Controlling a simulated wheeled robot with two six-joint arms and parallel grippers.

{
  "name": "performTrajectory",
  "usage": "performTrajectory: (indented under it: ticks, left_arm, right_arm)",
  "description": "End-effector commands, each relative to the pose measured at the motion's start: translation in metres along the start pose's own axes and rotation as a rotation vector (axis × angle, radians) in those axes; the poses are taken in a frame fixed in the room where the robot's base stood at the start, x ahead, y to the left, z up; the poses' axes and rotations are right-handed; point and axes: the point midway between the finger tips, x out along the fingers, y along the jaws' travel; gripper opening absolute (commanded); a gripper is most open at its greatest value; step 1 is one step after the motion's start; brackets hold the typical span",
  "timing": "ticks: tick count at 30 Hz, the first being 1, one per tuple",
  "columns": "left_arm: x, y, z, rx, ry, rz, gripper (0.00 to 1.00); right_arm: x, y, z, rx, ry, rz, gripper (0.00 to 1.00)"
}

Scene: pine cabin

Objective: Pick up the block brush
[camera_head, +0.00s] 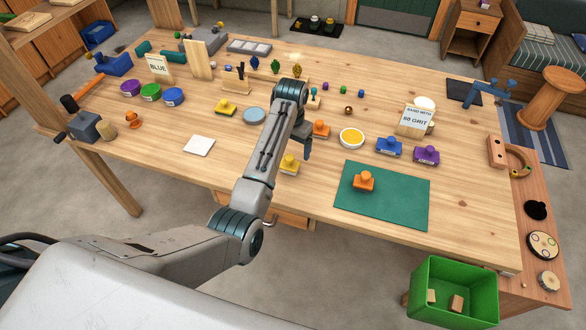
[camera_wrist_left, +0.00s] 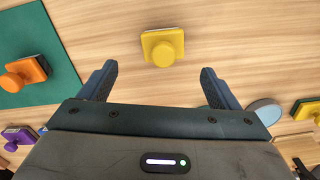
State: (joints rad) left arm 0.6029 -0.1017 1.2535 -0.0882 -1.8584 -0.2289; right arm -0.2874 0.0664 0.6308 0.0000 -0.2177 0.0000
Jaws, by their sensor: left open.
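Several small knobbed blocks lie on the table, and I cannot tell by label which is the block brush. A yellow knobbed block (camera_head: 289,165) lies left of the green mat (camera_head: 395,212). In the left wrist view this yellow block (camera_wrist_left: 162,47) lies beyond and between the fingertips, not gripped. My left gripper (camera_head: 304,150) is open and empty, pointing down just above and beside it; it also shows in the wrist view (camera_wrist_left: 158,72). An orange knobbed block (camera_head: 363,181) sits on the mat. My right gripper is not in view.
Other knobbed blocks are orange (camera_head: 321,131), blue (camera_head: 389,147), purple (camera_head: 427,156) and yellow (camera_head: 226,107). A yellow-filled dish (camera_head: 351,138) and a grey-blue disc (camera_head: 254,115) stand nearby. A green bin (camera_head: 455,303) is below the front right edge.

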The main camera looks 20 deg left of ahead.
Motion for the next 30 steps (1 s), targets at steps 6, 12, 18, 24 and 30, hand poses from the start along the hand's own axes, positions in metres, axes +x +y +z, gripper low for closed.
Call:
performTrajectory:
  ticks: [6, 12, 18, 24, 30]
  left_arm:
    - [0.021, 0.000, 0.001, -0.002, -0.001, 0.001, 0.84]
    - [0.042, -0.005, 0.005, -0.003, -0.004, 0.001, 0.84]
    - [0.069, -0.005, 0.006, -0.003, -0.001, 0.001, 0.84]
    - [0.074, -0.005, 0.006, -0.003, 0.001, 0.001, 0.84]
    - [0.074, -0.005, 0.006, -0.003, 0.001, 0.001, 0.60]
  right_arm:
    - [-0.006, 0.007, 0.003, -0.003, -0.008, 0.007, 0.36]
    - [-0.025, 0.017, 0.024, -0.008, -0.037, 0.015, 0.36]
    - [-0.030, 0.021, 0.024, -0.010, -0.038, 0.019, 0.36]
    - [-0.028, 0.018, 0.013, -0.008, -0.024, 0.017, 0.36]
    - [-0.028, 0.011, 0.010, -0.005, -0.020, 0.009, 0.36]
